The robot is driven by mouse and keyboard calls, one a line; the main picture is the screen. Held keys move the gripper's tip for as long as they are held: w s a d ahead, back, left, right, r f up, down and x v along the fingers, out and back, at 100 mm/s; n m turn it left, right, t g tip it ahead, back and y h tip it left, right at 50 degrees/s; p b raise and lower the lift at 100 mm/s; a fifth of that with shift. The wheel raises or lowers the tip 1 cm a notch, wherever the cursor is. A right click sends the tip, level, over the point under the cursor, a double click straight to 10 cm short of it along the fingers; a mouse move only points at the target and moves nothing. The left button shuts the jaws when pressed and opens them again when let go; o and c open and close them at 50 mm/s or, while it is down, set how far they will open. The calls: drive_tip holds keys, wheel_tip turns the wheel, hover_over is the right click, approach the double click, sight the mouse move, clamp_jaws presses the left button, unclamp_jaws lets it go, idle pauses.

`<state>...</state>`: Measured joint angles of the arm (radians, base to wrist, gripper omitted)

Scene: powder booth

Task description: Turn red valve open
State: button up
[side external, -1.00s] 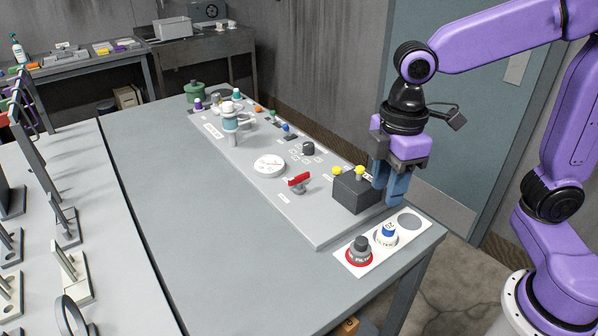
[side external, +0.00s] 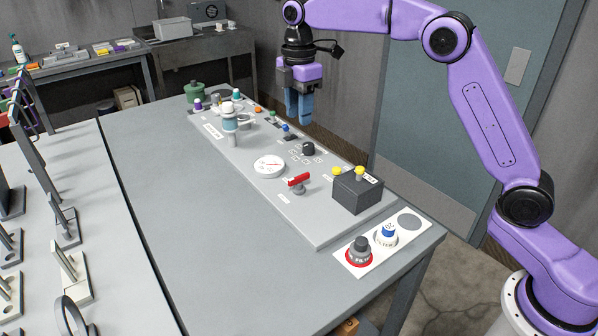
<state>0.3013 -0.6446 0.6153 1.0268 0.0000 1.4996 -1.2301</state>
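The red valve (side external: 299,179) has a red lever handle on a short grey stem. It stands on the grey panel (side external: 318,228), between the white round gauge and the dark grey box. The handle slants slightly, its right end farther back. My gripper (side external: 299,120) has blue fingers pointing down. In the picture it is above and behind the valve, near the panel's far edge, and touches nothing that I can make out. The fingers appear close together from this angle, and any gap between them is unclear. The valve is fully visible.
A dark grey box (side external: 358,193) with yellow knobs stands right of the valve. A white gauge (side external: 269,166), a black knob (side external: 308,149) and a blue-and-white fitting (side external: 230,121) are nearby. A white plate (side external: 351,267) carries two canisters in front. The tabletop left of the panel is clear.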

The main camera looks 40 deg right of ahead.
sight(299, 176)
wheel_tip(299, 176, down, 17)
drive_tip(key=shift+r, duration=0.1)
idle(0.4)
drive_tip(key=shift+c, duration=0.3)
clamp_jaws()
